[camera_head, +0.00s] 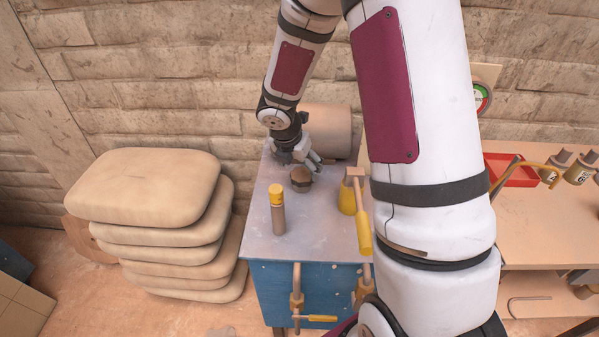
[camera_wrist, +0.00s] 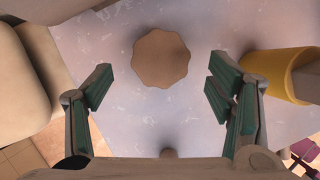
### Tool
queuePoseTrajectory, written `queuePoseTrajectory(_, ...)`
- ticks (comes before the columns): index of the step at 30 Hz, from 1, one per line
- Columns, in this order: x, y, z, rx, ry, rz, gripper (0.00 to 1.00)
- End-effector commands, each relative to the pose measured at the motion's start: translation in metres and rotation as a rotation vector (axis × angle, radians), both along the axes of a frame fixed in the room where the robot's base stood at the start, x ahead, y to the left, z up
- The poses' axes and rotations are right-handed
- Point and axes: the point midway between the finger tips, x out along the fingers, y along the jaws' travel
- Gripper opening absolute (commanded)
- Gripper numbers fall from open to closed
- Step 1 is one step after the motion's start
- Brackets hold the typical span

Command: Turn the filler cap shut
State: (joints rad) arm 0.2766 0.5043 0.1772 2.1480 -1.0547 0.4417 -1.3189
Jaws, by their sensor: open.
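The filler cap (camera_head: 301,179) is a brown round knob on top of the blue cabinet (camera_head: 262,247). In the wrist view the cap (camera_wrist: 161,57) shows from above with a scalloped edge. My gripper (camera_head: 308,160) is open and empty, just behind and above the cap in the head view. In the wrist view its green-padded fingers (camera_wrist: 160,92) stand wide apart. The cap sits above the middle of the gap between them in the picture, with clear space to both sides. I cannot tell the height between fingertips and cap.
A yellow-topped post (camera_head: 277,211) stands in front of the cap, left of it. A yellow lever valve (camera_head: 347,198) stands close on the right. A tan cylinder (camera_head: 328,130) lies behind. Stacked sacks (camera_head: 145,190) are at the left; a wooden bench (camera_head: 545,225) is at the right.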

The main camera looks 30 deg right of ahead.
Motion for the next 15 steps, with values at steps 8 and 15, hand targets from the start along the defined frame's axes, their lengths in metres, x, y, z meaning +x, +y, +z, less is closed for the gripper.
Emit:
queuePoseTrajectory(8, 0.007, -0.010, -0.031, 0.000, 0.000, 0.000, 0.75)
queuePoseTrajectory(15, 0.008, -0.012, -0.035, 0.001, -0.001, -0.001, 0.75)
